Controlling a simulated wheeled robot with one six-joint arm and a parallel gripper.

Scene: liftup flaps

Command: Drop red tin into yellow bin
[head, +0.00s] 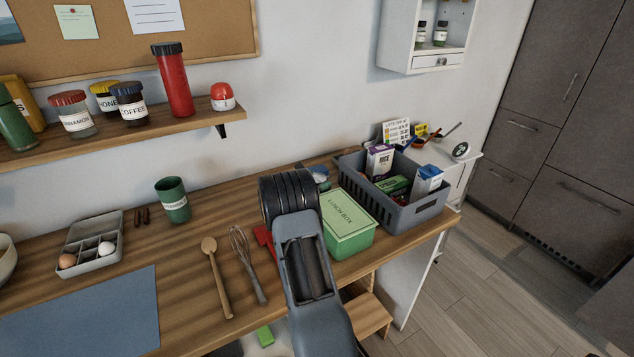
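I see no yellow bin. No thing in view is clearly the red tin. A tall red cylinder with a black lid (175,82) stands upright on the wall shelf. A small round container with a red top and white label (222,97) sits to its right, near the shelf's end. A red object (265,238) lies on the table, partly hidden behind my arm, and I cannot tell what it is. My arm rises from the bottom centre over the table. My gripper is not visible.
A green lunch box (346,222) and a grey basket of packages (408,205) stand right of my arm. A whisk (247,265), wooden spoon (217,277), green cup (173,200) and egg box (92,244) are left. Floor (478,285) is open at right.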

